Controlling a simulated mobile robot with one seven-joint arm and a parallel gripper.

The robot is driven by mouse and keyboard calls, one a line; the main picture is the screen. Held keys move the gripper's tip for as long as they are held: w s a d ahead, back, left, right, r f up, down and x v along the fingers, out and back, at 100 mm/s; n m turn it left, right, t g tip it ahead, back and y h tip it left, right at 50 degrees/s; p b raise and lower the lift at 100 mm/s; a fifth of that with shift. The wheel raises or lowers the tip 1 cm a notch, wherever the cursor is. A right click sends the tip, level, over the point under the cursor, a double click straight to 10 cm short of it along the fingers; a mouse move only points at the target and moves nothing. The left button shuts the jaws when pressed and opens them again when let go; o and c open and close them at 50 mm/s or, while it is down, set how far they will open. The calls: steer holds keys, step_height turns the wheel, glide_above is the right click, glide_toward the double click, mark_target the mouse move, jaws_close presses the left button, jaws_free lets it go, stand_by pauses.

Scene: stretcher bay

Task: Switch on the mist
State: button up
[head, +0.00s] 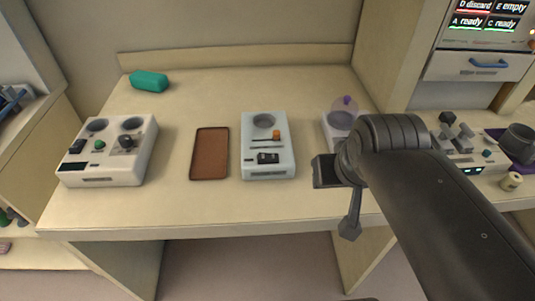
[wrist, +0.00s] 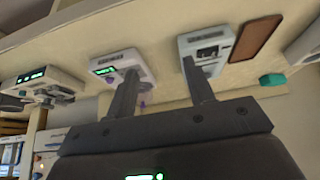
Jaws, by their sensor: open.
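No label in view reads mist, so I cannot tell for sure which device makes it. A pale device with a clear dome and purple knob (head: 347,101) is partly hidden behind my arm in the head view. In the wrist view this device (wrist: 138,58) shows a lit green display. A pale grey device (head: 268,155) with a round well, an orange slider and a black rocker switch (head: 268,158) stands left of it. My gripper (wrist: 160,75) is open and empty. Its fingers overlap both devices in the wrist view, apparently above them without visible contact.
A white device (head: 108,150) with knobs and a green button stands at the table's left. A brown tray (head: 209,154) and a teal block (head: 149,81) lie nearby. A device with levers (head: 455,140) and a dark cup (head: 517,140) are at right, beyond an upright panel (head: 400,50).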

steer(key=shift+w+a+r, duration=0.1)
steer(key=shift+w+r, duration=0.05)
steer(key=shift+w, duration=0.05)
steer(key=shift+c, duration=0.8)
steer(key=w+a+r, duration=0.1)
steer(key=w, duration=0.1)
steer(key=w+a+r+g, duration=0.1)
steer(key=w, duration=0.2)
steer(key=w+a+r+g+y, duration=0.1)
steer(key=w, duration=0.2)
steer(key=shift+a, duration=0.15)
jaws_close()
steer(key=w+a+g, duration=0.3)
steer(key=w+a, duration=0.3)
steer(key=w, duration=0.6)
steer(key=shift+a+f+g+y, duration=0.3)
steer(key=shift+a+f+y, duration=0.05)
steer(key=shift+f+y, duration=0.05)
steer(key=shift+s, duration=0.1)
